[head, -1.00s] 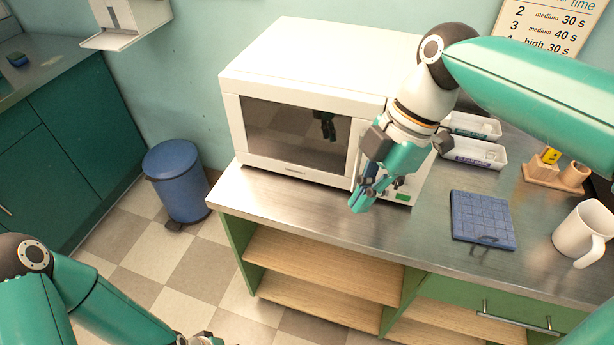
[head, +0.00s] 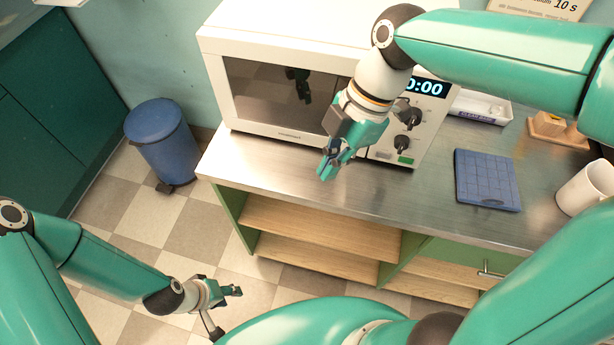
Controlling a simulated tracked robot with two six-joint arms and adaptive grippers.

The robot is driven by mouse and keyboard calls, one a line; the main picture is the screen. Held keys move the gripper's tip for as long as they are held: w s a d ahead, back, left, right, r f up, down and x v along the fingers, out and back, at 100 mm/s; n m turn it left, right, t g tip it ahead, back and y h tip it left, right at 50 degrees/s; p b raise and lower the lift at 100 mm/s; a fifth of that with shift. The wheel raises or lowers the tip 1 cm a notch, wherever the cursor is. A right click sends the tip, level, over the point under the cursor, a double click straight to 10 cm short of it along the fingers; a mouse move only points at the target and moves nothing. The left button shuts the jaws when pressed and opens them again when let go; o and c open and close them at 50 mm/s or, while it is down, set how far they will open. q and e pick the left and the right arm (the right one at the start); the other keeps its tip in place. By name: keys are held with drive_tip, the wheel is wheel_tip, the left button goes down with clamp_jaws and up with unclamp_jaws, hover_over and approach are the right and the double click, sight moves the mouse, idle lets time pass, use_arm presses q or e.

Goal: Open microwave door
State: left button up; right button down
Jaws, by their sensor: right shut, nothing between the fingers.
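The white microwave (head: 290,40) stands on the metal counter, and its door (head: 275,95) with the dark window looks shut. My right gripper (head: 326,172) is shut and empty in front of the door's lower right part, close to the door edge beside the control panel. I cannot tell whether it touches the door. The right wrist hides much of that door edge and any handle there. The panel's display (head: 427,87), knobs (head: 408,144) and green button (head: 405,159) show to the right of the wrist. My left gripper (head: 228,312) is open and empty, low over the floor.
The counter (head: 290,180) has a bare strip before the microwave. A blue tiled pad (head: 487,180), a white mug (head: 588,187), a white tray (head: 482,107) and a wooden holder (head: 558,130) occupy its right side. A blue bin (head: 162,142) stands on the floor at left.

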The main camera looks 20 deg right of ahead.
drive_tip(key=a, duration=0.1)
drive_tip(key=a+f, duration=0.1)
drive_tip(key=a, duration=0.1)
drive_tip(key=s+a+p, duration=0.1)
drive_tip(key=shift+a+f, duration=0.2)
drive_tip(key=shift+a, duration=0.05)
idle(0.4)
drive_tip(key=shift+d, duration=0.1)
idle(1.1)
